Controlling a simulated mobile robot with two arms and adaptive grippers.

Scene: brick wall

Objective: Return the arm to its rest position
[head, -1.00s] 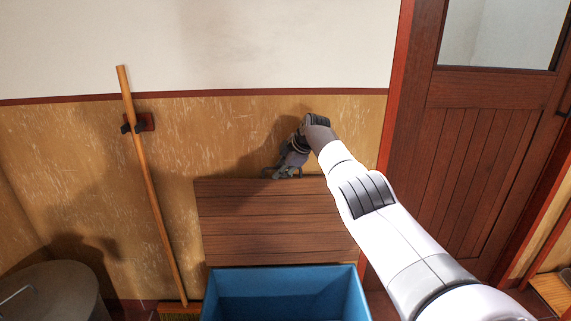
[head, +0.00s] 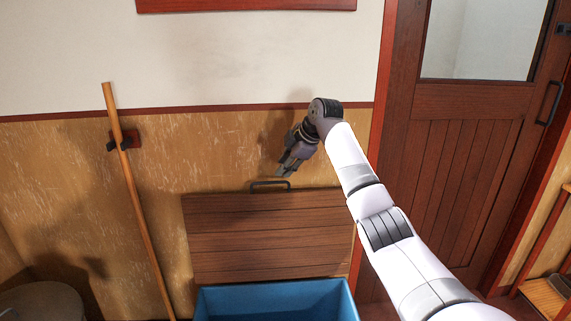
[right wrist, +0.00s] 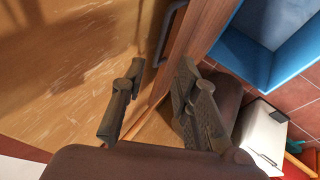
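My right arm (head: 385,225) reaches in from the lower right in the head view. Its gripper (head: 285,170) is in front of the wall, just above the handle (head: 270,184) of a raised wooden lid (head: 265,235). In the right wrist view the two fingers of the gripper (right wrist: 162,70) are spread apart with nothing between them. The handle (right wrist: 168,32) shows beyond the fingertips, apart from them. The left gripper is not in view.
A blue open bin (head: 280,300) stands below the lid. A broom handle (head: 140,200) leans at the left, and a round grey container (head: 40,300) is at the lower left. A brown door (head: 465,190) is on the right. A white clipboard-like object (right wrist: 262,130) lies on the tiles.

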